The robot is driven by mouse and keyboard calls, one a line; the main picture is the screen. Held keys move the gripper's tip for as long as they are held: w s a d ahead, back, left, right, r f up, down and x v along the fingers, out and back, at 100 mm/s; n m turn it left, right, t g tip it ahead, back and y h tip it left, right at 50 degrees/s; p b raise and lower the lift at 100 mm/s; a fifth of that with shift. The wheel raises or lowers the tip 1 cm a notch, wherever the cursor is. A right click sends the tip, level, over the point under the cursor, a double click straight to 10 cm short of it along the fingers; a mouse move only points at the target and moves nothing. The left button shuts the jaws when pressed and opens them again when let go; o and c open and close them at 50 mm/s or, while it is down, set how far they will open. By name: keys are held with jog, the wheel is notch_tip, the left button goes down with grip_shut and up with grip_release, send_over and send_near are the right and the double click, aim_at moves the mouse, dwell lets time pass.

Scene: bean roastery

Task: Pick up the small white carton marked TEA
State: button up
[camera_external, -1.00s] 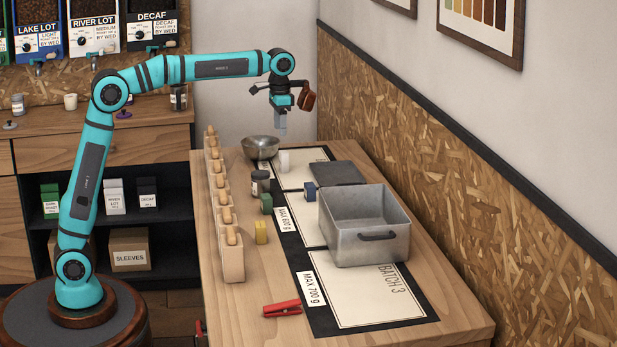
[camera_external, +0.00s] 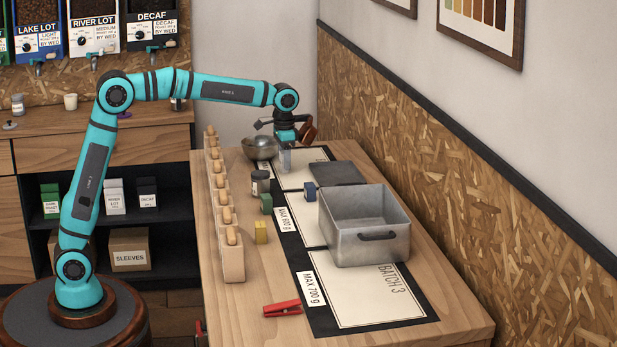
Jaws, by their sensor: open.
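The small white carton (camera_external: 284,167) stands at the far end of the bench, on the farthest cream card, just right of the metal bowl. Its marking cannot be read from here. My gripper (camera_external: 286,157) points straight down at the carton, with its open fingers overlapping it in the view. The fingers hide much of the carton. I cannot tell whether they touch it or how they straddle it.
The metal bowl (camera_external: 259,147) and a dark-lidded jar (camera_external: 260,184) stand close to the carton. Small green (camera_external: 266,204), blue (camera_external: 310,191) and yellow (camera_external: 261,232) blocks, a grey metal bin (camera_external: 370,245) and a red clip (camera_external: 282,308) lie nearer. A wooden rack (camera_external: 231,262) lines the left edge.

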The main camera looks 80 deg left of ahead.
jog(key=shift+f, duration=0.75)
jog(key=shift+s, duration=0.1)
jog(key=c, duration=1)
jog(key=shift+c, duration=0.2)
